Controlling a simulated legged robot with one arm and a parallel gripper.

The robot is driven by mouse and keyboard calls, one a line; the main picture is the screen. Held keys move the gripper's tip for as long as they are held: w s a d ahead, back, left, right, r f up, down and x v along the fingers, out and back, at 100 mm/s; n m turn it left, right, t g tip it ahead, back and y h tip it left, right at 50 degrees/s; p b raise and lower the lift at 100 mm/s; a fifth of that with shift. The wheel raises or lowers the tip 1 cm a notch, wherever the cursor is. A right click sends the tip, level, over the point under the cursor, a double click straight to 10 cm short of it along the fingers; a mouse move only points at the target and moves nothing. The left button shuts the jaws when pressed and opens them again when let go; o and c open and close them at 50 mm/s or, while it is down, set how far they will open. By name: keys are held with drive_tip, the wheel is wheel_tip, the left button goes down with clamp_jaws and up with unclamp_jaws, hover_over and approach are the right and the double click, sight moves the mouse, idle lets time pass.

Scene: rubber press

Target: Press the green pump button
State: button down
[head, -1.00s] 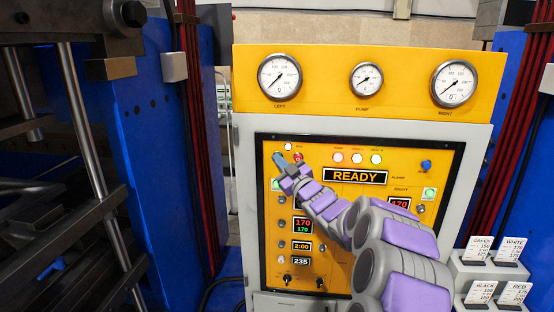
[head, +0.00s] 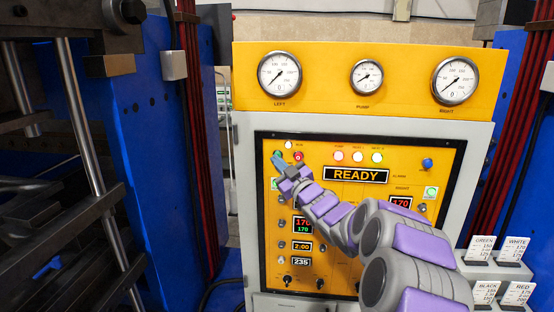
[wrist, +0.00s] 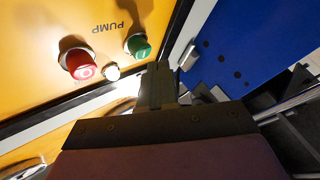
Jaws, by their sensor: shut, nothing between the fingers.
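The green pump button (wrist: 138,46) shows in the wrist view on the yellow panel, beside an upside-down PUMP label. A red button (wrist: 80,63) and a small white lamp (wrist: 112,72) are to its left. My gripper (wrist: 157,82) is shut and empty, its tip just below and right of the green button. I see a small gap in the picture; I cannot tell the depth between them.
The yellow control panel (head: 395,245) has a READY display (head: 356,175) and several lamps and switches. Gauges sit above it. Card holders (head: 490,268) stand at the lower right.

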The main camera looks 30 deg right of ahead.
drive_tip(key=shift+s+a, duration=0.1)
drive_tip(key=shift+s+a+b, duration=0.7)
drive_tip(key=shift+s+b, duration=0.05)
drive_tip(key=shift+s, duration=0.3)
drive_tip(key=shift+s+a+b, duration=0.7)
drive_tip(key=shift+s+b, duration=0.05)
drive_tip(key=shift+s, duration=0.25)
drive_tip(key=s+a+f+m+g+h+b, duration=0.1)
drive_tip(key=s+a+f+m+g+h, duration=0.1)
drive_tip(key=s+a+f+g, duration=0.25)
drive_tip(key=s+a+f+m+g+h, duration=0.1)
drive_tip(key=s+a+f+m+g, duration=0.1)
drive_tip(key=s+f+g, duration=0.45)
drive_tip(key=s+a+f+m+g+h+b, duration=0.1)
drive_tip(key=s+a+f+h, duration=0.2)
drive_tip(key=f, duration=0.4)
drive_tip(key=s+a+f+g+y, duration=0.1)
drive_tip(key=s+a+f+g, duration=0.2)
drive_tip(key=s, duration=0.8)
drive_tip(key=s+a+f+m+g+b, duration=0.1)
drive_tip(key=s+a+f+g, duration=0.2)
drive_tip(key=s, duration=0.8)
drive_tip(key=s+a+f+m+g+y, duration=0.1)
drive_tip(key=s+g, duration=0.4)
drive_tip(key=s, duration=0.6)
drive_tip(key=shift+s+a+f+y, duration=0.3)
drive_tip(key=shift+a+f, duration=0.6)
drive_tip(key=shift+a, duration=0.3)
